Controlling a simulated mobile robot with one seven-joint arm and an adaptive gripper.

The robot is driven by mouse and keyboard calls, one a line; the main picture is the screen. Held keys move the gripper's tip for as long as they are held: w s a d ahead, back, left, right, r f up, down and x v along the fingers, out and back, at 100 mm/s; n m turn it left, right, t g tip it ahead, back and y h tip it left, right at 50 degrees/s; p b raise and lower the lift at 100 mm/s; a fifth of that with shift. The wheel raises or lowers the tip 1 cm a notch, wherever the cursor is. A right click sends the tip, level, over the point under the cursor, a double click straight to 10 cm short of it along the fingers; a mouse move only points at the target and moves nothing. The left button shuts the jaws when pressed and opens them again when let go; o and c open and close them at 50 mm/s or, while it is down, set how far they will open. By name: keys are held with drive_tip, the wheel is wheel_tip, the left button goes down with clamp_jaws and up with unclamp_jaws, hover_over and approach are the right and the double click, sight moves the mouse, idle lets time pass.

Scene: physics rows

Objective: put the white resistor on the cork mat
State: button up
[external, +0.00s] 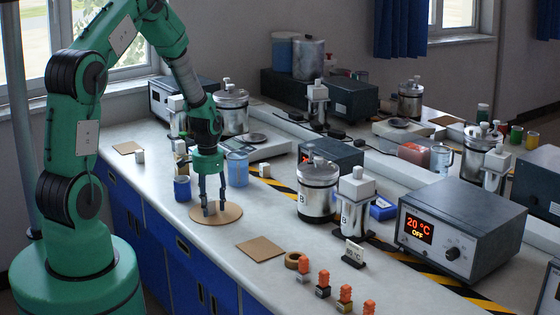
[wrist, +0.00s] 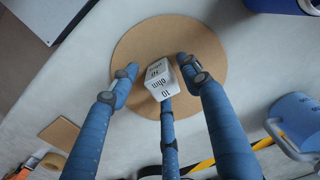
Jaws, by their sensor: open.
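The round cork mat (external: 232,217) lies on the bench under my gripper (external: 213,208). In the wrist view the cork mat (wrist: 205,95) fills the middle. The white resistor (wrist: 158,84), a small white block with "10 ohm" in dark print, appears to rest tilted on the mat, inside its outline. The fingers of my gripper (wrist: 157,75) are spread around the block, open, with their tips low near the mat. One finger hides part of the block's lower side. In the external view the fingers largely hide the block.
A blue cup (external: 182,189) and a blue beaker (external: 237,168) stand close to the mat. A square cork piece (external: 260,248) lies nearer the front edge. A lidded metal jar (external: 317,190) stands to the right. A small white block (external: 140,156) sits at the left.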

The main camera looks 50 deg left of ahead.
sight(210, 200)
drive_tip(key=shift+r, duration=0.15)
wheel_tip(210, 200, up, 12)
drive_tip(key=p, duration=0.2)
drive_tip(key=shift+p, duration=0.3)
idle(0.7)
drive_tip(key=s+d+r+t, duration=0.1)
drive_tip(key=s+d+r, duration=0.2)
drive_tip(key=d+r, duration=0.65)
drive_tip(key=s+d+r+t, duration=0.25)
drive_tip(key=d+r, duration=0.45)
drive_tip(key=r, duration=0.6)
drive_tip(key=s+d+r+t, duration=0.1)
drive_tip(key=s+d+r, duration=0.4)
drive_tip(key=s, duration=0.4)
drive_tip(key=s+d+r+m+t, duration=0.1)
drive_tip(key=s+d+r, duration=0.4)
drive_tip(key=s+d, duration=0.2)
drive_tip(key=shift+s, duration=0.9)
